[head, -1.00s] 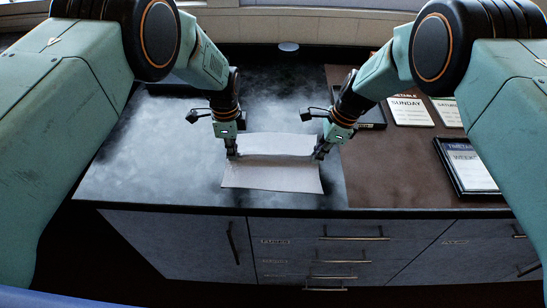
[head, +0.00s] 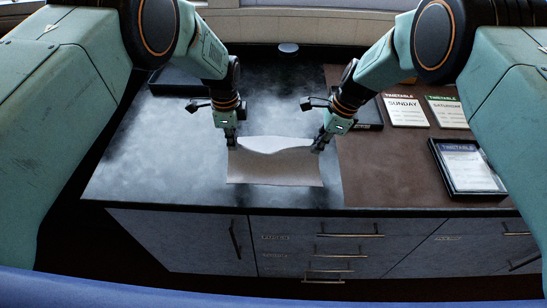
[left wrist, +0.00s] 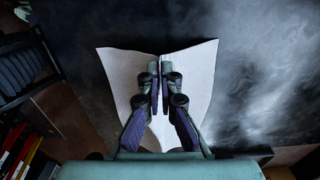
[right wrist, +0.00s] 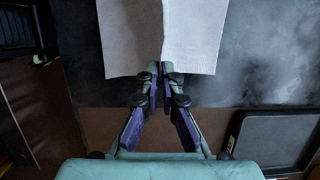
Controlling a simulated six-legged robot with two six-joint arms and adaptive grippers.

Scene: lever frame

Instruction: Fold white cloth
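The white cloth (head: 275,168) is on the dark countertop, with its middle raised in a ridge between my two grippers. Its near part looks shaded and its far part (head: 272,144) brighter. My left gripper (head: 231,144) is shut on the cloth at the ridge's left end. In the left wrist view its fingers (left wrist: 160,75) meet on the pinched fold of the cloth (left wrist: 195,75). My right gripper (head: 319,146) is at the ridge's right end. In the right wrist view its fingers (right wrist: 161,70) are closed on the cloth's edge (right wrist: 190,50).
The dark countertop (head: 150,165) is clear left of the cloth. A brown mat (head: 390,165) lies to the right with timetable cards (head: 405,111) and a black-framed timetable (head: 467,167). Drawers (head: 345,245) are below the counter's front edge.

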